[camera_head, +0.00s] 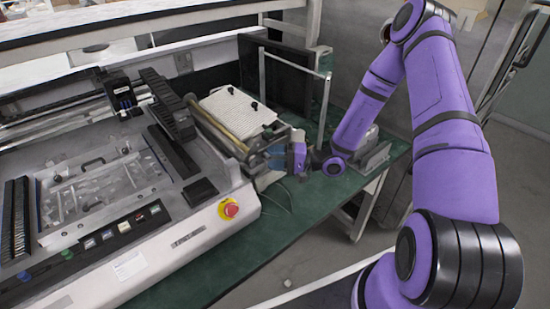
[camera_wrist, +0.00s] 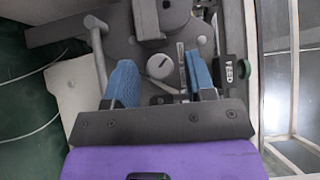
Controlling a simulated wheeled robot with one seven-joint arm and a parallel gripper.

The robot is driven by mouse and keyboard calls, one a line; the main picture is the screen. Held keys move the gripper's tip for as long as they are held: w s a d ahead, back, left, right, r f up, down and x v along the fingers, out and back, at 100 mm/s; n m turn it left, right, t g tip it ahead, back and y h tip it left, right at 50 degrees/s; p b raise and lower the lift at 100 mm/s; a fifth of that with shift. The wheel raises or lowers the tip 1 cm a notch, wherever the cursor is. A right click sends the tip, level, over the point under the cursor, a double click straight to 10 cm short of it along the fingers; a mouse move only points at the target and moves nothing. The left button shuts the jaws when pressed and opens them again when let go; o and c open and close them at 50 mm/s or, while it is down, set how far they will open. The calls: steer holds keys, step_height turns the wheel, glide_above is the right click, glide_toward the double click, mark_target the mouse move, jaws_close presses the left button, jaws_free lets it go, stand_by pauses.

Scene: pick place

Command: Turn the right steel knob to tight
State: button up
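In the wrist view a round steel knob (camera_wrist: 160,67) with a slot across its top sits on the grey machine end. I cannot tell for sure that it is the right one, nor how tight it is. My gripper (camera_wrist: 159,63) is open, its two blue fingers on either side of this knob, with visible gaps. Whether the fingertips are level with the knob is unclear. In the head view my gripper (camera_head: 276,156) is at the right end of the machine (camera_head: 180,242), and the knob cannot be made out there.
A thin steel lever (camera_wrist: 98,50) stands left of the fingers in the wrist view. A red emergency button (camera_head: 229,209) is on the machine front. The green table (camera_head: 225,268) has bare room in front.

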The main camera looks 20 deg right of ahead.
steer(key=c, duration=0.8)
steer(key=shift+o, duration=0.2)
steer(key=shift+f+m+y, duration=0.1)
steer(key=shift+m+y, duration=0.4)
steer(key=shift+m, duration=0.1)
steer(key=o, duration=0.9)
steer(key=v, duration=1.1)
